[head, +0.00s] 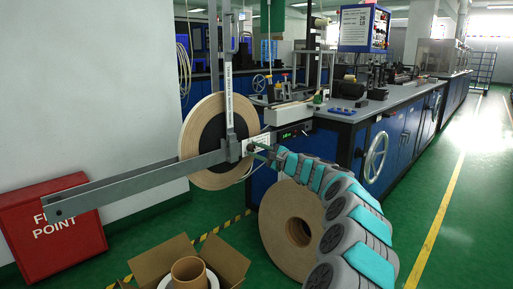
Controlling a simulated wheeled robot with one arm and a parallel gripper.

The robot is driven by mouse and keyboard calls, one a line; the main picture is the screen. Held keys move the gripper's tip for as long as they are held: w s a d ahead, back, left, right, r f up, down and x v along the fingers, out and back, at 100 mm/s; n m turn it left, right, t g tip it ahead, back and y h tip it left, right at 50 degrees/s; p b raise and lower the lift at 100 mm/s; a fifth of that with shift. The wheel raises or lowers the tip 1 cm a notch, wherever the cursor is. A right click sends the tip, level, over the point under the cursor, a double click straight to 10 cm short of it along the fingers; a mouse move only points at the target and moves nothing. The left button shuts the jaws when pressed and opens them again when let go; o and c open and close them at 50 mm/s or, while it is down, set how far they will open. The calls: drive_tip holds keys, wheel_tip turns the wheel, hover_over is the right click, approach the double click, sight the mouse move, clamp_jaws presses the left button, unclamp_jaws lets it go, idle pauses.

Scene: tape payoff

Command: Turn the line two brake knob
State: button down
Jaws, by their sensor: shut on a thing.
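A tape payoff stand with a grey upright (228,80) and a long grey horizontal arm (150,184) carries a large tape reel (203,138). A pale plate (257,143) sits at the hub, to the right of the upright. My arm reaches in from the lower right, and my gripper (262,153) is at this plate, shut on the brake knob. The knob is small here and mostly hidden by my gripper, so its angle cannot be told. No line number is readable.
A large loose reel (283,205) stands on the floor beside my arm. An open cardboard box (232,262) with a brown core (189,272) is at the bottom. A red fire point box (50,228) is at left. A blue machine bench (395,135) runs behind; green floor is clear at right.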

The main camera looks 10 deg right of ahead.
drive_tip(key=shift+f, duration=0.1)
idle(0.4)
drive_tip(key=c, duration=0.6)
unclamp_jaws()
drive_tip(key=shift+s+d, duration=0.1)
drive_tip(key=shift+b+v, duration=0.45)
drive_tip(key=shift+v, duration=3.35)
